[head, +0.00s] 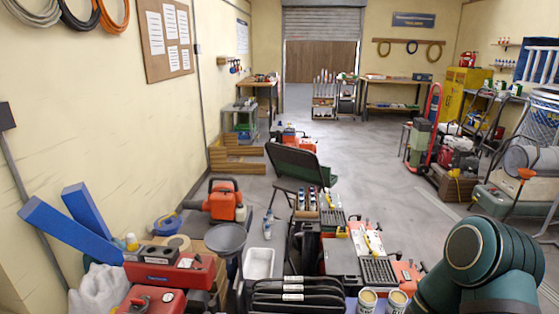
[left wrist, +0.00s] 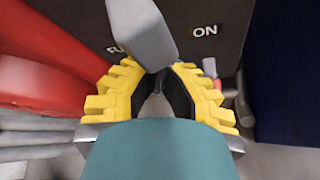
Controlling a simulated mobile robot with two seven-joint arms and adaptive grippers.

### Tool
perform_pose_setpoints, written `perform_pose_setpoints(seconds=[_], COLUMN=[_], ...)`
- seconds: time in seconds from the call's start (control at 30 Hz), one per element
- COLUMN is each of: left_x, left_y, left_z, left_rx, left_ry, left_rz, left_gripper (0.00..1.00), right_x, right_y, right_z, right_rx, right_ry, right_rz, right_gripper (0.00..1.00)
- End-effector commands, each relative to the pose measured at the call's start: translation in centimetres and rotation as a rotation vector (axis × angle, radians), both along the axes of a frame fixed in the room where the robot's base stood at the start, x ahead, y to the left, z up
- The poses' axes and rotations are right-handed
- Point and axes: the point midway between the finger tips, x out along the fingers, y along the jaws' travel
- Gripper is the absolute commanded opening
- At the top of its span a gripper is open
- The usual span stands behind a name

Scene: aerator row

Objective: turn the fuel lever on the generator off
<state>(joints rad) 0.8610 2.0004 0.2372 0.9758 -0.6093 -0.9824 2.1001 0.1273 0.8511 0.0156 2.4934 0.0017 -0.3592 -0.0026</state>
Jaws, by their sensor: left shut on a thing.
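In the left wrist view, a grey lever (left wrist: 141,32) stands out in front of a dark panel (left wrist: 185,14). White letters "ON" are to the right of the lever; letters starting "FU" are at its left, partly covered by it. My left gripper (left wrist: 156,82), with yellow ridged fingers and black pads, is shut on the lever's near end. The lever's far end points up and slightly left in the picture. Neither gripper shows in the head view, and I cannot tell there which machine carries this panel.
In the left wrist view, a red rounded body (left wrist: 45,70) is close on the left and a dark blue surface (left wrist: 285,80) on the right. In the head view, a folding chair (head: 298,168) and crowded tools fill the foreground; the grey floor (head: 350,150) beyond is mostly clear.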

Motion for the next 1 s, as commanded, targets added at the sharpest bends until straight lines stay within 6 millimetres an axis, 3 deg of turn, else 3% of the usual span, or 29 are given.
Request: perform_pose_setpoints(seconds=[1.0], left_x=[0.04], left_y=[0.91], left_z=[-0.65], left_rx=[0.001], left_ry=[0.001], left_rz=[0.0], left_gripper=[0.0], right_x=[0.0], right_y=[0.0], right_z=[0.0], right_rx=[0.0], right_ry=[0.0], right_rz=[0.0], right_gripper=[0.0])
